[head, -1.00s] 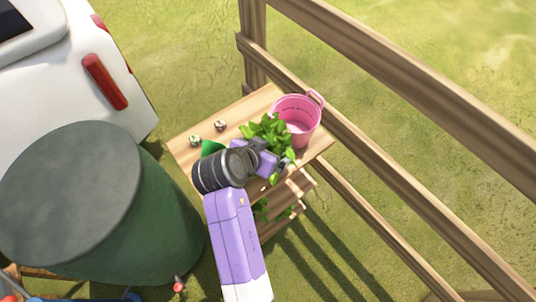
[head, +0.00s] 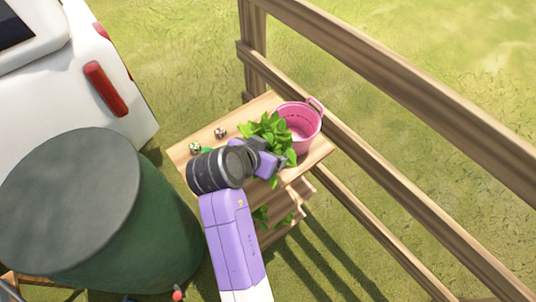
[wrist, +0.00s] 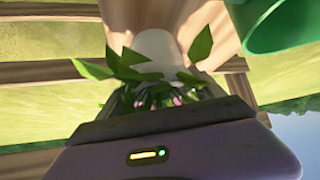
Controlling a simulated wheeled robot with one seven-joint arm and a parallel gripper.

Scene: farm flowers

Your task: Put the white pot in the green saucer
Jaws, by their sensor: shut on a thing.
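The white pot (wrist: 158,46) shows in the wrist view, just beyond the gripper, with green leaves around it. Its leafy plant (head: 264,127) stands out beside my gripper (head: 268,158) in the head view, where the pot itself is hidden. My gripper is shut on the white pot; its fingertips are largely hidden by leaves. A green curved rim, apparently the green saucer (wrist: 280,24), is at the upper right of the wrist view, apart from the pot. In the head view only a small green piece of it (head: 207,150) shows behind my arm.
A wooden stand (head: 250,112) holds these things. A pink bucket (head: 300,122) stands at its right corner, close to the leaves. Small pots or ornaments (head: 220,132) sit at the left. A wooden fence (head: 390,95) runs behind, and a large green barrel (head: 95,215) is at left.

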